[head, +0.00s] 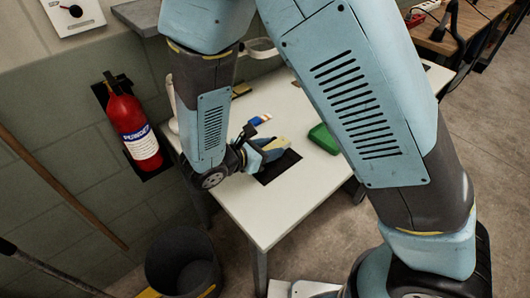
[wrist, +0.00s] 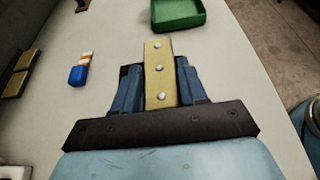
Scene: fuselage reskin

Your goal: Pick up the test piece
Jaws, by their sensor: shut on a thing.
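I cannot tell whether the piece touches the table.
A green tray (wrist: 178,14) lies ahead on the white table (head: 262,207). A blue, white and orange object (wrist: 80,70) is to the left.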

